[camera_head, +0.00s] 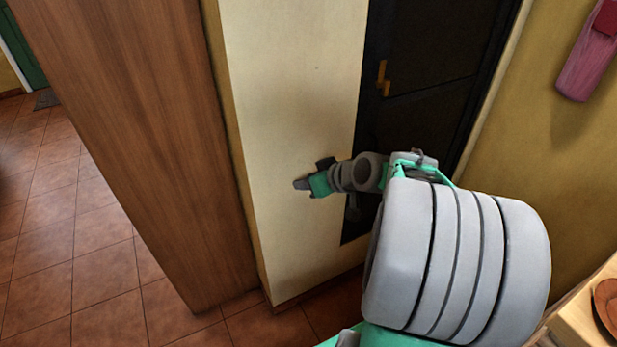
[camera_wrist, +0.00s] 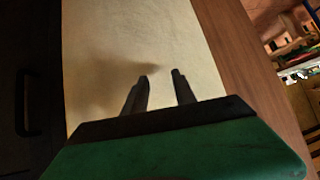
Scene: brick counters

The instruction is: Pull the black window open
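The black window (camera_head: 440,60) is a dark panel set in the cream wall, at the upper middle right of the head view. It looks closed. A small brass-coloured handle (camera_head: 383,78) sits near its left edge. My gripper (camera_head: 298,185) is left of and below the handle, in front of the cream wall and apart from the handle. In the wrist view my gripper (camera_wrist: 161,76) shows two fingers spread with an empty gap, pointing at the cream wall. The window's dark surface fills the left side there, with a dark handle (camera_wrist: 28,100) at the far left.
A brown wooden panel (camera_head: 140,130) stands left of the cream wall (camera_head: 290,70). A pink object (camera_head: 590,60) hangs on the yellow wall at right. A wooden surface with a brown round item (camera_head: 608,300) is at lower right. Tiled floor (camera_head: 60,240) is open at left.

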